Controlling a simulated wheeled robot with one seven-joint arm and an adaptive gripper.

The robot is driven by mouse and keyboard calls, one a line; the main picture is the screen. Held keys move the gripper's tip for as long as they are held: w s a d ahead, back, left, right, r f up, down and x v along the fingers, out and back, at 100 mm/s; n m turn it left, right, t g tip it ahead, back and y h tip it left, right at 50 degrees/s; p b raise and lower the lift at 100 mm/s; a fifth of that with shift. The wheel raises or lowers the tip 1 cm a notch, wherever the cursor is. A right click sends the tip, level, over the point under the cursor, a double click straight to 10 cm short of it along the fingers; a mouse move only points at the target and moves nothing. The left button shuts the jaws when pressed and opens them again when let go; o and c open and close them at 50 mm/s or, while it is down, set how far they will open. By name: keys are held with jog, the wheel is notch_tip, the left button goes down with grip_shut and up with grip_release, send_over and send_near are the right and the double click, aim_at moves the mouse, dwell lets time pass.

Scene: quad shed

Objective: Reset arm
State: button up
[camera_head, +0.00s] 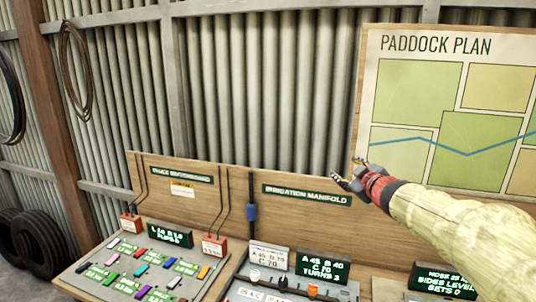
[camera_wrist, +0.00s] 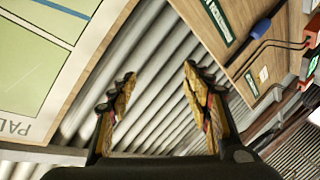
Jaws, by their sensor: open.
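My gripper (camera_head: 352,175) is at the end of my raised arm, which reaches in from the right in the head view. It is in front of the wooden backboard, near the lower left corner of the paddock plan board (camera_head: 450,105). In the wrist view my gripper (camera_wrist: 150,95) shows two spread fingers with nothing between them, only the corrugated wall behind. The paddock plan board (camera_wrist: 45,60) lies to the left of the fingers in that view, and the wooden backboard (camera_wrist: 240,30) lies to the right.
A bench panel (camera_head: 150,265) with several coloured blocks stands at lower left. The irrigation manifold panel (camera_head: 300,288) has knobs and a lit display (camera_head: 322,268). Tyres (camera_head: 38,243) stand at far left. The air left of my gripper is clear.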

jog(key=s+d+f+m+g+h, duration=0.1)
jog(key=s+f+m+g+h, duration=0.2)
jog(key=s, duration=0.8)
jog(key=s+d+f+m+g+h, duration=0.1)
jog(key=s+d+f+m+h, duration=0.2)
jog(key=s, duration=0.9)
jog(key=s+a+f+m+g+y, duration=0.1)
jog(key=s+a+f+g, duration=0.1)
jog(key=s+f, duration=0.3)
jog(key=s+a+f+m+g+y+b, duration=0.1)
jog(key=s+a+f, duration=0.3)
jog(key=s, duration=0.7)
jog(key=s+a+f+m+g+y, duration=0.1)
jog(key=s+a+f+g+y, duration=0.1)
jog(key=s+f, duration=0.4)
jog(key=shift+s+a+m+g, duration=0.3)
jog(key=shift+s+a+g, duration=0.4)
jog(key=shift+s, duration=0.45)
jog(key=shift+r, duration=0.1)
jog(key=shift+c, duration=0.2)
